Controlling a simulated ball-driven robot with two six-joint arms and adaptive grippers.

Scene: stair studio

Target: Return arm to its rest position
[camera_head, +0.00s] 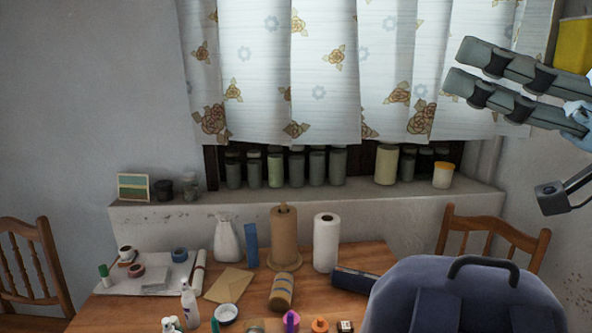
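My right gripper (463,66) is at the upper right, in front of the curtain, with its fingers pointing left. Its two dark grey fingers lie roughly parallel with a gap between them, and nothing shows in the gap. The gripper's base is partly cut off by the right edge of the picture. It is well above the table and apart from the things there. My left gripper and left arm are not in view.
A wooden table (222,316) holds bottles, paper rolls and tape. A blue backpack (465,285) stands at the front right. Jars line the windowsill (300,202) below the patterned curtain (290,90). Chairs flank the table. A yellow object (574,44) is beside my gripper.

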